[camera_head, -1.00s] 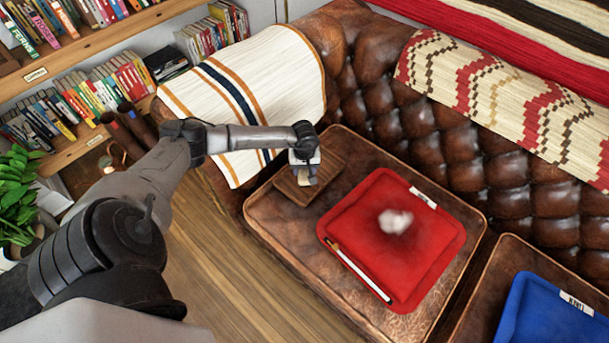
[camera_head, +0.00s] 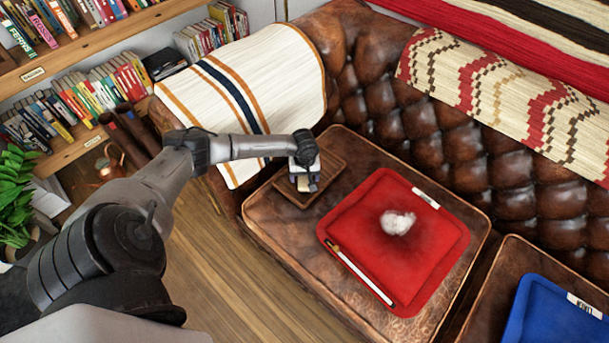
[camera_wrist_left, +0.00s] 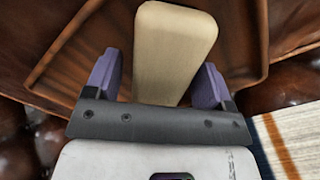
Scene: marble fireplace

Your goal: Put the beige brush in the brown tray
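The brown tray (camera_head: 333,166) is a shallow wooden square on the leather seat, at its far left corner. My left gripper (camera_head: 305,184) is over the tray, pointing down. In the left wrist view the beige brush (camera_wrist_left: 172,50) is a smooth rounded block between the two purple fingers of the left gripper (camera_wrist_left: 155,85). A gap shows between the brush and the left finger, so the gripper looks open around it. The tray's wall (camera_wrist_left: 62,42) shows behind the brush; whether the brush rests on the tray floor cannot be told. My right gripper is out of view.
A striped blanket (camera_head: 290,70) covers the armrest behind the gripper.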

